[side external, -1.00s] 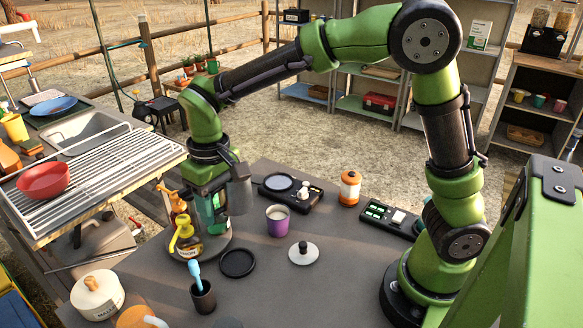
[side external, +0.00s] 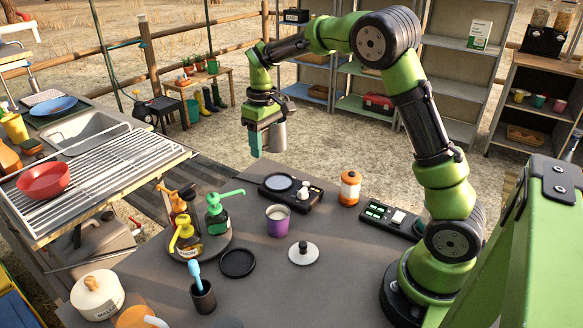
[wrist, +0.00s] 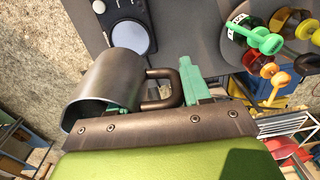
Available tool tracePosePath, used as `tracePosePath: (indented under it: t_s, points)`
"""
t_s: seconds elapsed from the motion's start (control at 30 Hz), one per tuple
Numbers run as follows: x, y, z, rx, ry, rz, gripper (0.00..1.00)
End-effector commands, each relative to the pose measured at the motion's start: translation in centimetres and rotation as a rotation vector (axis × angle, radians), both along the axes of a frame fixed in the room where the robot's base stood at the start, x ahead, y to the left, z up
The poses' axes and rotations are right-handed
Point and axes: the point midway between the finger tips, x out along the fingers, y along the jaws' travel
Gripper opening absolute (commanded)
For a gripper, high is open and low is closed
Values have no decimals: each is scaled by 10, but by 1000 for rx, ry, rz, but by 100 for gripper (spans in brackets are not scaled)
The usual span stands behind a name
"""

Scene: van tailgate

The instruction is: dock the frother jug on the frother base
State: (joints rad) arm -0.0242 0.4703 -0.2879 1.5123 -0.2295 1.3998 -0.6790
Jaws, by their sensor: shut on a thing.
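The frother jug is a grey metal cylinder (side external: 273,136) with a loop handle, and it hangs at my gripper (side external: 256,139) in the air above the far edge of the table. In the wrist view the jug (wrist: 108,88) lies left of the teal fingers, and my gripper (wrist: 188,90) is shut on its dark handle (wrist: 160,88). The black unit with a round pale plate and knobs, apparently the frother base (side external: 304,199), stands on the table below and right of the jug. Its plate (wrist: 127,37) shows bare in the wrist view. Jug and base are apart.
A round tray with pump bottles (side external: 217,212) stands left of the base. A purple cup (side external: 278,221) is in front of it, and an orange-and-white jar (side external: 350,188) is to its right. A black disc (side external: 238,263) and a knobbed pale lid (side external: 303,253) lie nearer.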

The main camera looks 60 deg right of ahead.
Motion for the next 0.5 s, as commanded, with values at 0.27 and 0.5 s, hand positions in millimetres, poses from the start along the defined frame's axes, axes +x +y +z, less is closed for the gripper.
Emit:
tracePosePath:
  t_s: [0.27, 0.5]
  points:
    - [0, -10, -19, 0, 1, 1, 0]
    - [0, -9, -44, 0, 1, 1, 0]
